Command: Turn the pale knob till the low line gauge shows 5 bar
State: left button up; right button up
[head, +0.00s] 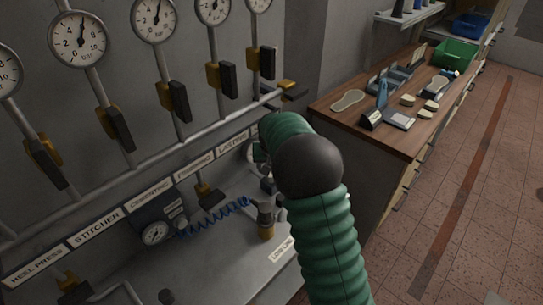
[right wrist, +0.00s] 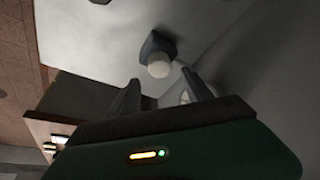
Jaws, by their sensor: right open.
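The pale knob (right wrist: 159,66) shows in the right wrist view as a rounded whitish end on a dark block (right wrist: 157,46). My right gripper (right wrist: 160,80) is open and empty, its two fingers pointing toward the knob, one to each side of it in the picture. I cannot tell how far they are from it. A "LOW LINE" label (head: 282,249) lies below. My left gripper is not in view.
Several gauges, such as one dial (head: 78,39), hang on pipes with dark-handled valves (head: 115,128). A small gauge (head: 155,233), a blue coiled hose (head: 215,217) and a brass fitting (head: 265,220) are lower down. A wooden workbench (head: 405,139) with tools stands right.

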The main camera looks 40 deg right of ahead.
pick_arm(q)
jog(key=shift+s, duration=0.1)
pick_arm(e)
jog(key=v, duration=1.1)
jog(key=shift+r, duration=0.25)
jog(key=shift+s+a, duration=0.1)
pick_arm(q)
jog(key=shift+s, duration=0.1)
pick_arm(e)
jog(key=shift+s+f, duration=0.1)
